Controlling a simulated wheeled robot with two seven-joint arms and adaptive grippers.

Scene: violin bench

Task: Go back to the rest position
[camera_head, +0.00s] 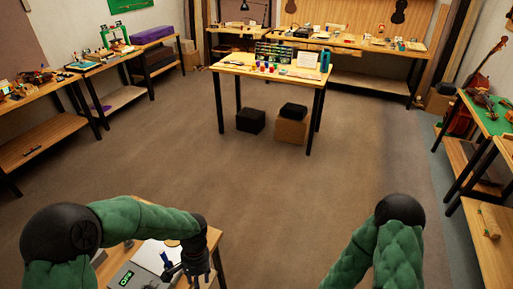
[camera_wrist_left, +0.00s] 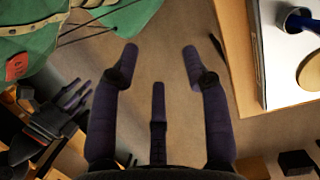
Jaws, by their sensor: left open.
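My left gripper (camera_head: 188,268) is at the end of the green-sleeved left arm, over or beside the right part of a small wooden bench in the head view. In the left wrist view, its fingers (camera_wrist_left: 160,62) are spread apart with nothing between them, and bare floor shows below. My right arm (camera_head: 385,240) comes in at the bottom right of the head view, but its gripper is outside that picture. Dark fingers at the left of the left wrist view look like my right gripper (camera_wrist_left: 72,98); their opening is unclear.
The near bench (camera_head: 215,243) carries a white sheet (camera_head: 150,253) and a grey box with a green display (camera_head: 125,276). A metal cup (camera_wrist_left: 297,18) shows in the wrist view. A centre table (camera_head: 240,70) stands farther off. The floor (camera_head: 290,180) between is clear.

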